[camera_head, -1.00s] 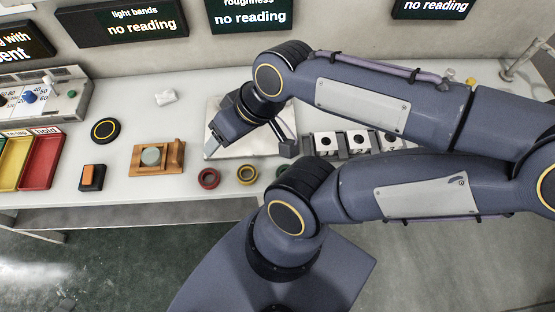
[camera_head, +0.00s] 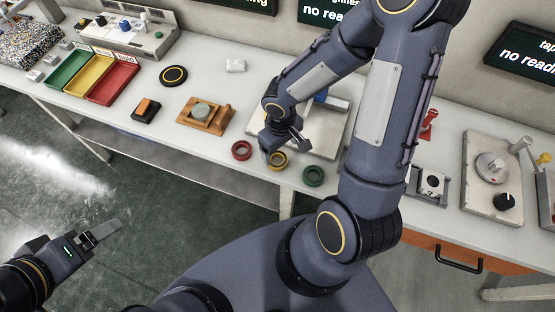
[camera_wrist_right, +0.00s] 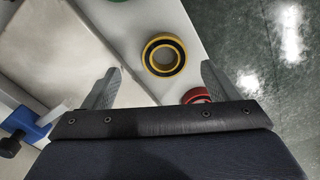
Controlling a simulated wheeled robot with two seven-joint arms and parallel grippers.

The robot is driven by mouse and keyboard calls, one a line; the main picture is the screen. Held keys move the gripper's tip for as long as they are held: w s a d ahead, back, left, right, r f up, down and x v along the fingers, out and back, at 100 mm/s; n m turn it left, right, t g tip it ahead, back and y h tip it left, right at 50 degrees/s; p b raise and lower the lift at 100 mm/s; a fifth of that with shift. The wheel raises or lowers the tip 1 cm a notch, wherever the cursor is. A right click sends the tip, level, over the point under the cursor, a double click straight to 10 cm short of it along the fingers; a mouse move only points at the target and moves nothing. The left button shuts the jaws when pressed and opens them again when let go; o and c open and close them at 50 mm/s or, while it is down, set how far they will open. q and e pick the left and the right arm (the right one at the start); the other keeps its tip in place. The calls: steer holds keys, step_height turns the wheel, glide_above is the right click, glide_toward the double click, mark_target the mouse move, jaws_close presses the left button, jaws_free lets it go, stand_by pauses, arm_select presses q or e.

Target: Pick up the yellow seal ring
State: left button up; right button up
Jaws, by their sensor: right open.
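The yellow seal ring (camera_head: 284,165) lies flat on the white bench near its front edge, between a red ring (camera_head: 242,150) and a green ring (camera_head: 313,176). My right gripper (camera_head: 284,145) is just over it, partly covering its far side. In the right wrist view the yellow ring (camera_wrist_right: 147,57) lies beyond the fingertips and between their lines, nothing touching it. The right gripper (camera_wrist_right: 160,82) is open and empty. My left gripper (camera_head: 103,233) hangs over the floor at lower left, away from the bench; its finger gap is unclear.
A wooden block holder (camera_head: 219,128) and an orange-black switch (camera_head: 146,110) stand left of the rings. A pale plate (camera_head: 325,140) lies behind them. Red (camera_head: 112,85), yellow and green trays are further left.

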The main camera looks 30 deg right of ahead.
mark_target(278, 163)
steer(key=f, duration=0.5)
steer(key=shift+w+a+f, duration=0.1)
steer(key=shift+a, duration=0.25)
steer(key=shift+c, duration=0.4)
steer(key=c, duration=1)
